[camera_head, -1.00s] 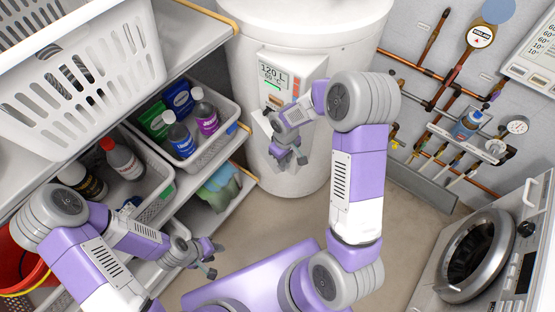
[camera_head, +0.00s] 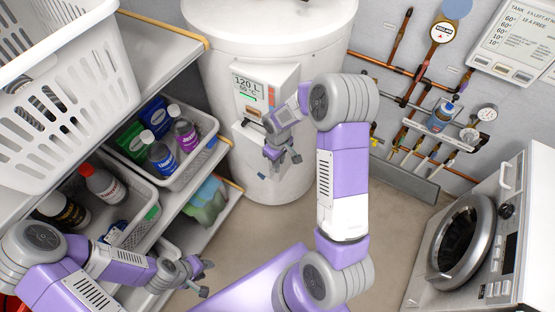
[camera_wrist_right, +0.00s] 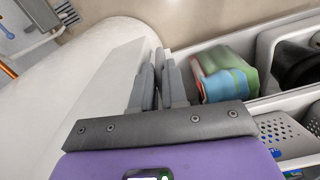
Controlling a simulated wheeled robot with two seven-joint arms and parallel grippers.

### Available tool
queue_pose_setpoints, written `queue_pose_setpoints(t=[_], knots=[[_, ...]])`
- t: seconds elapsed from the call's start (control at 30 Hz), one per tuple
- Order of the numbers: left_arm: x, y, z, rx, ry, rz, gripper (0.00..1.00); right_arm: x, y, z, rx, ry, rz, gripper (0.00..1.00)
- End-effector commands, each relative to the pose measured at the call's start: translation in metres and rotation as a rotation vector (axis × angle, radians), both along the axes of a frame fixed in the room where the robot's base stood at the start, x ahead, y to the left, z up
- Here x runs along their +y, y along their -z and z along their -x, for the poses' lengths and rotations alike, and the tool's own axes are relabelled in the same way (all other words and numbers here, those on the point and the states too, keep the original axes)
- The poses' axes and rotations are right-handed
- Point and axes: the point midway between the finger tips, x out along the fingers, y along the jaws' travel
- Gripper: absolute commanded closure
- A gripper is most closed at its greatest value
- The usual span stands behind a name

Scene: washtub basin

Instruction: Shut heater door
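The white heater (camera_head: 210,50) is a large upright cylinder at the back centre. Its front box (camera_head: 275,78) has a display reading 120 L and 60 °C. Below the display a white flap-like panel (camera_head: 246,145), apparently the heater door, juts out from the front; its exact angle is unclear. My right gripper (camera_head: 283,158) is beside this panel, on its right, partly hiding it. In the right wrist view its fingers (camera_wrist_right: 160,75) lie close together beside a white slab (camera_wrist_right: 100,85); contact is unclear and nothing shows between them. My left gripper (camera_head: 208,278) is empty, its fingers apart, by the shelf.
Shelves at left hold a white laundry basket (camera_head: 75,110) and bins of bottles (camera_head: 183,130). Pipes and gauges (camera_head: 443,32) are on the wall at right. A front-loading washer (camera_head: 462,245) stands at lower right. Floor is clear between heater and washer.

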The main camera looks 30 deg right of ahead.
Motion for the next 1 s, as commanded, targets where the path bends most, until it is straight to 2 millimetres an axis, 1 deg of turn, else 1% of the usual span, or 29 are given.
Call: queue_pose_setpoints(t=[0.03, 0.1, 0.17, 0.47, 0.57, 0.83, 1.0], knots=[[0.000, 0.000, 0.000, 0.000, 0.000, 0.000, 0.62, 0.000, -0.002, -0.003, -0.009, 0.004, 0.000, 0.81], [0.000, 0.000, 0.000, 0.000, 0.000, 0.000, 0.62, 0.000, -0.001, -0.002, -0.007, 0.003, 0.000, 0.70], [0.000, 0.000, 0.000, 0.000, 0.000, 0.000, 0.62, 0.000, -0.001, -0.002, -0.006, 0.003, 0.000, 0.62], [0.000, -0.001, 0.000, 0.000, 0.000, 0.000, 0.62, 0.000, -0.002, -0.001, -0.002, 0.001, 0.000, 0.62], [0.000, -0.003, 0.000, 0.000, 0.000, 0.000, 0.62, 0.000, -0.012, -0.001, -0.003, 0.001, 0.001, 0.62], [0.000, -0.014, 0.000, 0.000, 0.000, 0.000, 0.62, 0.000, -0.058, -0.002, -0.006, 0.001, 0.000, 0.62], [0.000, -0.017, 0.000, 0.000, 0.000, 0.000, 0.62, 0.000, -0.074, -0.001, -0.005, 0.001, 0.000, 0.62]])
